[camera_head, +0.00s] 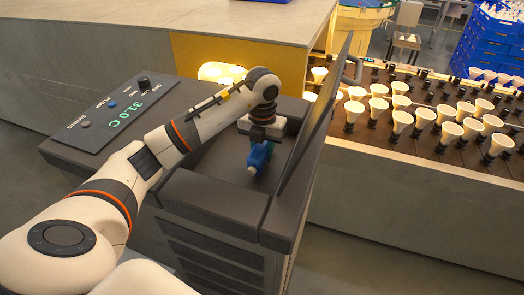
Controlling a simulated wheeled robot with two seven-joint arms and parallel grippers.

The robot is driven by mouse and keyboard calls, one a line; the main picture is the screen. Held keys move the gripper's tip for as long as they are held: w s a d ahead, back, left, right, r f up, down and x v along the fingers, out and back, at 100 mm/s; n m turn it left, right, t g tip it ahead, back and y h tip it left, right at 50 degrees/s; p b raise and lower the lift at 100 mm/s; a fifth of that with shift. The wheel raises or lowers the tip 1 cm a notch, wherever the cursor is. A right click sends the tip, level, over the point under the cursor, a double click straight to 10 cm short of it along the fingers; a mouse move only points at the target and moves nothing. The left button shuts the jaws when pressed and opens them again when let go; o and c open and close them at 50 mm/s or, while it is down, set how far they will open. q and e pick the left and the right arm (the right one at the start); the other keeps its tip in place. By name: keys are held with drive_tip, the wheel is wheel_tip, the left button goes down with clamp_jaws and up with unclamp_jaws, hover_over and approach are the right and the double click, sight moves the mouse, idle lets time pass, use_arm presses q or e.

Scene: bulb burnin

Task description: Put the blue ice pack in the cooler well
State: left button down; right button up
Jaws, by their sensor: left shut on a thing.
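The blue ice pack (259,157) is a small blue piece with a pale end, below my left gripper (262,140). The gripper points down and is shut on the pack; its fingertips are mostly hidden. The cooler (220,206) is a dark grey box with its lid (318,118) standing open on the right. The pack hangs over the cooler's opening, inside the rim as seen from here. I cannot tell how deep it is or whether it touches the bottom. My right gripper is out of view.
A control panel (110,115) with a green 31.0 C readout lies left of the opening. The raised lid stands close to the right of my gripper. A dark rack (420,125) of several white bulbs is beyond it. Blue crates (488,45) stand at the far right.

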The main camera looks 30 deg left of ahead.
use_arm(q)
drive_tip(key=shift+f, duration=0.65)
drive_tip(key=shift+f, duration=0.15)
drive_tip(key=c, duration=1)
unclamp_jaws()
drive_tip(key=shift+r, duration=0.25)
wheel_tip(320, 180, up, 4)
drive_tip(key=shift+r+b, duration=0.1)
drive_tip(key=shift+b, duration=0.7)
wheel_tip(320, 180, up, 8)
drive_tip(key=shift+f, duration=0.2)
drive_tip(key=shift+p, duration=0.3)
